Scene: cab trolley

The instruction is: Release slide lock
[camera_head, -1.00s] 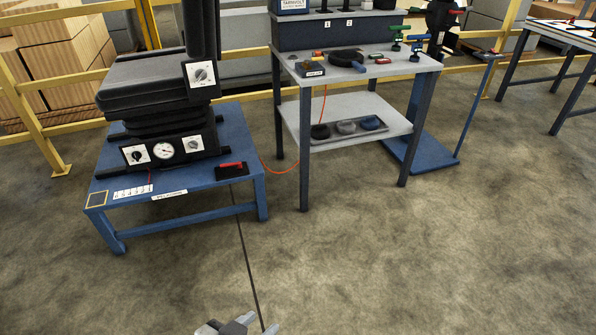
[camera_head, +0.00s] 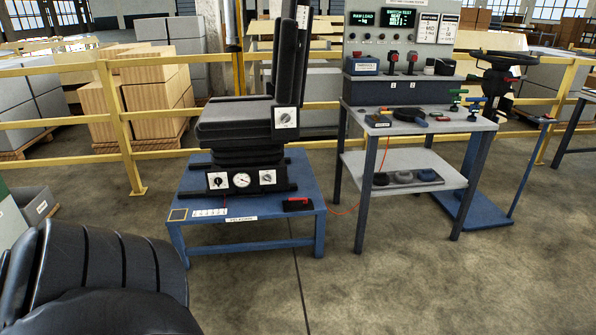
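A black seat (camera_head: 235,122) stands on a low blue stand (camera_head: 300,222) left of centre. Its base carries white dial plates and a round gauge (camera_head: 241,180). Another white dial plate (camera_head: 285,118) is on the side of the backrest. A small black block with a red handle (camera_head: 298,203) sits at the stand's front right corner; I cannot tell whether it is the slide lock. Neither of my grippers shows in the current view.
A grey two-level bench (camera_head: 412,125) with switches, screens and coloured clamps stands right of the seat. A steering wheel stand (camera_head: 498,75) is beyond it. A large black padded object (camera_head: 95,275) fills the lower left. Yellow rails (camera_head: 125,130) run behind. The front floor is clear.

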